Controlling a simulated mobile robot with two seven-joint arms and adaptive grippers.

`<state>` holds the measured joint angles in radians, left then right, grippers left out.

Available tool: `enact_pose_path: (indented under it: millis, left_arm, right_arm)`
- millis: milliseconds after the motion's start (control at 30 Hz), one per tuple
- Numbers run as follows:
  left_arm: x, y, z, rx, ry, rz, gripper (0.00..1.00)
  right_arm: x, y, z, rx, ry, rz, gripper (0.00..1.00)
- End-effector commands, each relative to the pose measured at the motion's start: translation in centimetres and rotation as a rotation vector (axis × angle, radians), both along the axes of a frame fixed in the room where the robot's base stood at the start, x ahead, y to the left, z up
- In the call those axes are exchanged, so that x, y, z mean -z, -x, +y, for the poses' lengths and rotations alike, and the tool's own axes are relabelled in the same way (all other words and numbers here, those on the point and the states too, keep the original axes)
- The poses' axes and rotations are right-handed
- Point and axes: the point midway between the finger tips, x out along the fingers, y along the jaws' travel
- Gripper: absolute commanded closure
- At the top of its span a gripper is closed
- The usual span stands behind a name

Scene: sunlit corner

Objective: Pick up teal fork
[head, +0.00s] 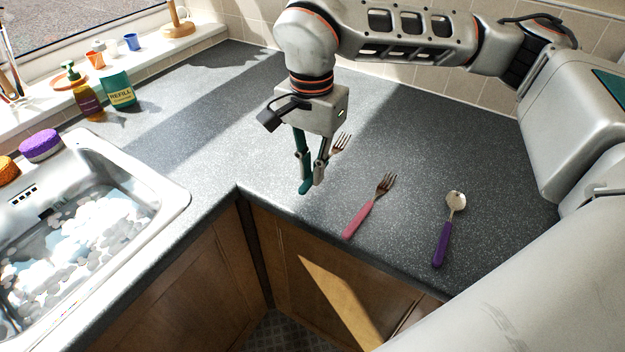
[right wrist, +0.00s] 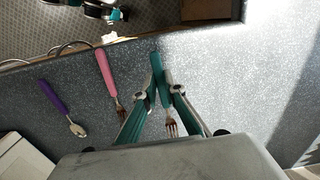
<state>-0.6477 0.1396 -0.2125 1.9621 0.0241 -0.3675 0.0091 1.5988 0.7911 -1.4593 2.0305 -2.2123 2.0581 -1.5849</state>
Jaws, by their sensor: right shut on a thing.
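The teal fork (head: 305,188) is between the fingers of my right gripper (head: 311,182), near the front edge of the counter by its inner corner. Its metal tines show behind the gripper, pointing to the back right. In the right wrist view the fork's teal handle (right wrist: 155,65) extends past the fingertips, and its tines lie between the fingers. My right gripper (right wrist: 161,93) is shut on the handle, pointing down. I cannot tell whether the fork touches the counter.
A pink fork (head: 360,218) and a purple spoon (head: 441,244) lie to the right on the grey counter (head: 420,140). A sink (head: 175,200) is at left. A soap bottle (head: 87,104) and teal refill pack (head: 119,92) stand behind it. The counter's back is clear.

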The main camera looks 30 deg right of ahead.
Motion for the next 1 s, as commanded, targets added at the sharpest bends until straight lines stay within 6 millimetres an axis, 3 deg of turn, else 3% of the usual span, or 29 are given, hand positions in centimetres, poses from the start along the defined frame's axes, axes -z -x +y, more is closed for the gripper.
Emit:
enact_pose_path:
  millis: [33,200,500,700,1000]
  left_arm:
    - [-0.2,-0.1,0.0,0.001,0.000,-0.001,0.60]
    - [-0.7,-0.2,0.0,0.000,0.000,-0.004,0.60]
    - [-1.4,-0.3,0.0,0.000,0.000,-0.008,0.60]
    - [-1.7,-0.4,0.0,0.000,-0.001,-0.011,0.60]
    - [-1.7,-0.4,0.0,0.000,-0.001,-0.011,0.60]
  right_arm:
    - [-1.8,-0.2,0.0,0.001,-0.001,-0.010,1.00]
    - [-6.5,-0.1,0.0,0.002,0.000,-0.009,1.00]
    - [-12.7,-0.1,0.0,0.001,0.000,-0.005,1.00]
    - [-14.8,0.0,0.0,0.001,0.001,-0.003,1.00]
    - [-15.4,0.0,0.0,0.001,-0.001,-0.001,1.00]
